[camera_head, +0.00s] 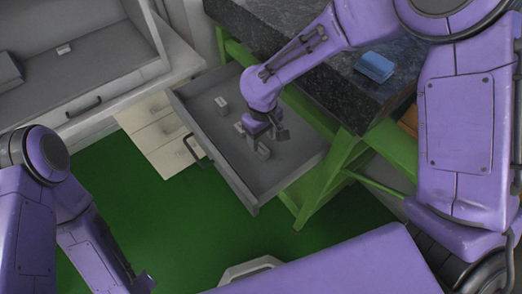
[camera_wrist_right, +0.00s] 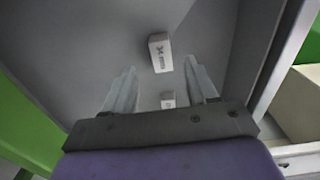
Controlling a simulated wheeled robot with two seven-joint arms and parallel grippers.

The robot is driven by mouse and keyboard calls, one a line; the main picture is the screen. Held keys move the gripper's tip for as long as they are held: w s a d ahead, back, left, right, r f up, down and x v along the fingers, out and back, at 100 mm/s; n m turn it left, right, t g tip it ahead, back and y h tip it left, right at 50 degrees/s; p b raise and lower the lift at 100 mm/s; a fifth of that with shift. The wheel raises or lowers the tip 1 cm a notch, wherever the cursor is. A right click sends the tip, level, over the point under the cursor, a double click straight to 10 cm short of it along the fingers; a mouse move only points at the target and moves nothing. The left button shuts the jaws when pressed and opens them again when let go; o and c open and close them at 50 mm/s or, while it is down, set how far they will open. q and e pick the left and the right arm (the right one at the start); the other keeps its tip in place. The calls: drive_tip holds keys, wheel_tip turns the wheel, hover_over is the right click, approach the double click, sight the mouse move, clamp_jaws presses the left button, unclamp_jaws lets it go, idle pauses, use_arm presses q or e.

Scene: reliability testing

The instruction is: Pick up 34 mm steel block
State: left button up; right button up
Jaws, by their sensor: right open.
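Several small pale grey blocks lie in an open grey drawer. One block (camera_head: 221,102) lies toward the drawer's back left, another (camera_head: 240,128) just left of my right gripper, and a third (camera_head: 263,152) by its fingers. My right gripper (camera_head: 267,142) is low inside the drawer, open. In the right wrist view, a labelled block (camera_wrist_right: 160,52) shows near the level of the open fingertips (camera_wrist_right: 160,75). A smaller-looking block (camera_wrist_right: 168,100) shows between the fingers. The labels are too small to tell which block is 34 mm. My left gripper (camera_head: 144,283) is small at the bottom left, its jaws unclear.
The drawer (camera_head: 225,178) has raised walls around the blocks. A dark stone worktop (camera_head: 345,95) on a green frame stands right of it, with a blue object (camera_head: 375,67) on top. A grey cabinet (camera_head: 95,75) stands left. Green floor (camera_head: 130,215) is open in front.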

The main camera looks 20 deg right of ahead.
sight(262, 148)
drive_tip(key=f, duration=0.4)
drive_tip(key=shift+s+a+f, duration=0.1)
drive_tip(key=shift+s+f, duration=0.1)
drive_tip(key=shift+w+f, duration=0.1)
drive_tip(key=shift+f, duration=0.35)
clamp_jaws()
drive_tip(key=shift+r, duration=0.1)
